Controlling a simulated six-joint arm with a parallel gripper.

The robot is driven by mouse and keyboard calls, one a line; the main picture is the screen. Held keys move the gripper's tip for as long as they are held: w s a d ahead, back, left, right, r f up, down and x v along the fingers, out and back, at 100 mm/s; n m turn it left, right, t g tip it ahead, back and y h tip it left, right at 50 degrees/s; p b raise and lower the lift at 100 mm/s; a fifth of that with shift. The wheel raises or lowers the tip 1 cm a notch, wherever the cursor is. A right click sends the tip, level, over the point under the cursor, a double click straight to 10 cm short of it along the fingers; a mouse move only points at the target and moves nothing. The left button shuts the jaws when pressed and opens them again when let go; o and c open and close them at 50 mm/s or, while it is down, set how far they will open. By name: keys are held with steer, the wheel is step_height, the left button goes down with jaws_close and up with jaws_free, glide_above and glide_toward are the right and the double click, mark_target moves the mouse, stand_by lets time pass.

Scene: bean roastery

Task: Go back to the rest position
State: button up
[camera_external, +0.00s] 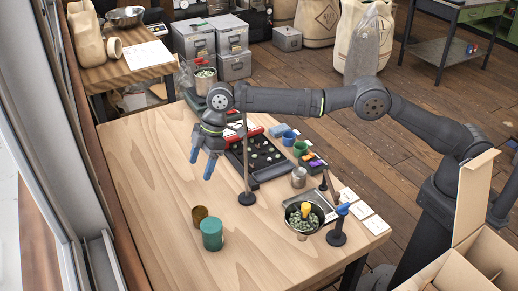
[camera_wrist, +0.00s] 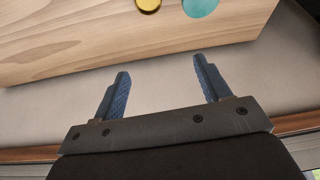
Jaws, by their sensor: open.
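My gripper (camera_external: 203,162) hangs over the left part of the wooden table (camera_external: 150,190), fingers pointing down. Its two blue fingers are spread apart with nothing between them; in the wrist view the gripper (camera_wrist: 165,85) is open too. A green cylinder (camera_external: 212,235) and a smaller brown-gold cylinder (camera_external: 200,215) stand on the table nearer the camera than the gripper. In the wrist view the gold top (camera_wrist: 148,4) and the teal top (camera_wrist: 200,6) show at the upper edge, apart from the fingers.
A thin upright stand (camera_external: 246,196) is just right of my gripper. A black tray (camera_external: 262,160), several small coloured cups and a pan of beans (camera_external: 304,218) fill the table's right side. An open cardboard box (camera_external: 450,272) is at lower right. The table's front left is clear.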

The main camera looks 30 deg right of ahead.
steer(key=s+d+r+n+g, duration=0.1)
steer(key=s+d+r+n, duration=0.1)
steer(key=d+r, duration=0.55)
steer(key=s+d+r+n, duration=0.1)
steer(key=s+d+r, duration=0.3)
steer(key=r, duration=0.7)
steer(key=w+d+f+m, duration=0.1)
steer(key=w+d, duration=0.4)
steer(key=d, duration=0.2)
steer(key=shift+w+d, duration=0.15)
steer(key=shift+d, duration=0.05)
steer(key=s+a+r+n, duration=0.1)
steer(key=s+a+r, duration=0.1)
steer(key=s+a, duration=0.25)
steer(key=w+a+f+m, duration=0.1)
steer(key=w+a+f, duration=0.1)
steer(key=a+f, duration=0.5)
steer(key=shift+w+a+f, duration=0.4)
steer(key=shift+a, duration=0.35)
